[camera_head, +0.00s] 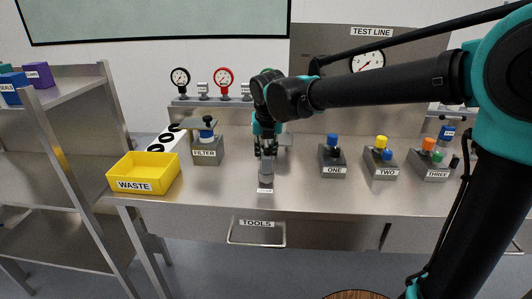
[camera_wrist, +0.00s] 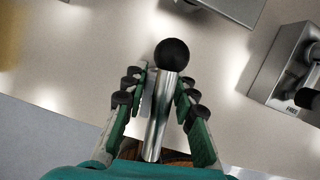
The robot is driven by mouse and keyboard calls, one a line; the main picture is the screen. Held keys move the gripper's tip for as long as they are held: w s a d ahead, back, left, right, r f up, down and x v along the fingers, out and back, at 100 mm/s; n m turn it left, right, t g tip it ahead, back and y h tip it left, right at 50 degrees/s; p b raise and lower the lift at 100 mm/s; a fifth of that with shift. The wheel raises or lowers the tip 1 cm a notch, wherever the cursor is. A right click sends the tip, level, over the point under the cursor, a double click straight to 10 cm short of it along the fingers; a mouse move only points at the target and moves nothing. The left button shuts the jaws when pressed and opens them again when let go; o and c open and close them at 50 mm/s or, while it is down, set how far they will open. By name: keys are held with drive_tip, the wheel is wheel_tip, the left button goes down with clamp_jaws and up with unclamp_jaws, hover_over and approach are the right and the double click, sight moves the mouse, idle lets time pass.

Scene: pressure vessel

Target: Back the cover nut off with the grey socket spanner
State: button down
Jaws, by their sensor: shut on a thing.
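My gripper (camera_head: 266,150) points down above the front middle of the bench. In the wrist view its fingers (camera_wrist: 160,88) lie on both sides of a grey metal cylinder with a black ball end, which I take to be the grey socket spanner (camera_wrist: 157,125). The gripper is shut on it. In the head view the spanner (camera_head: 266,170) shows as a short grey cylinder below the fingers, above a small white label. I cannot make out the cover nut. A grey body (camera_head: 285,140) stands behind my gripper, mostly hidden by the arm.
A yellow WASTE bin (camera_head: 145,174) and the FILTER block (camera_head: 206,150) stand left. Gauges (camera_head: 223,78) line the back. A TOOLS drawer (camera_head: 256,232) is below the bench's front edge.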

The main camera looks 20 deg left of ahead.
drive_tip(key=shift+r, duration=0.1)
drive_tip(key=shift+r, duration=3.4)
drive_tip(key=shift+w+d, duration=0.1)
